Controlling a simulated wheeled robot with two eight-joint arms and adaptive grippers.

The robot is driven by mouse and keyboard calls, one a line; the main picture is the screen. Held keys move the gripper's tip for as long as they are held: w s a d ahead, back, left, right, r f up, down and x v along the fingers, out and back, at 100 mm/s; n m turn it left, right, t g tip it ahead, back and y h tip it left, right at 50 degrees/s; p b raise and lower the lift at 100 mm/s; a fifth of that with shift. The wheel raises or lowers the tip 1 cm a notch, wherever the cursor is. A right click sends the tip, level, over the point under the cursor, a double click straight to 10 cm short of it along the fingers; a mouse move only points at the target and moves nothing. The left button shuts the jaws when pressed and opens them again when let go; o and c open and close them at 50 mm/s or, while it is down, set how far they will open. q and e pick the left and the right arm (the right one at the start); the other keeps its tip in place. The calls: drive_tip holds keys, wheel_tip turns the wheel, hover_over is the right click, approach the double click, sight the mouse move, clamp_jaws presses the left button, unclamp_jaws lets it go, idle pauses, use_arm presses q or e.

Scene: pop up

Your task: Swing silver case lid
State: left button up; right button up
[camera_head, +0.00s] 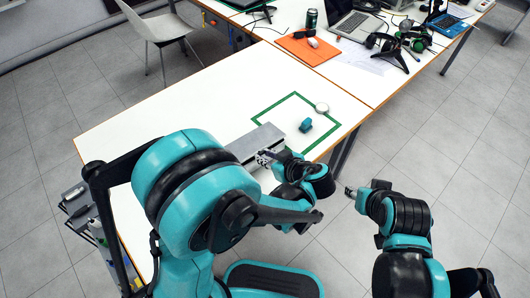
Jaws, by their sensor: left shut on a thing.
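The silver case (256,140) lies on the white table, partly hidden behind my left arm. Its long grey top face shows, but I cannot tell how far its lid is raised. My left gripper (265,158) is at the case's near right edge, shut on the silver case, seemingly at its lid. My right gripper (349,190) is off the table's near edge, over the floor and apart from the case. Its fingers are too small to tell whether they are open or shut.
Behind are an orange mat (308,48), a dark can (312,19), laptop (355,22) and headphones. The table's far left is clear.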

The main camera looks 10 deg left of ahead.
use_arm(q)
drive_tip(key=shift+s+d+f, duration=0.1)
drive_tip(key=shift+f, duration=0.4)
drive_tip(key=shift+s+d+f, duration=0.1)
drive_tip(key=shift+f, duration=0.55)
drive_tip(key=o, duration=1)
wheel_tip(320, 180, up, 10)
drive_tip(key=s+a+m+h, duration=0.8)
drive_tip(key=s+a+m, duration=0.1)
drive_tip(key=s, duration=0.2)
drive_tip(key=shift+m, duration=0.3)
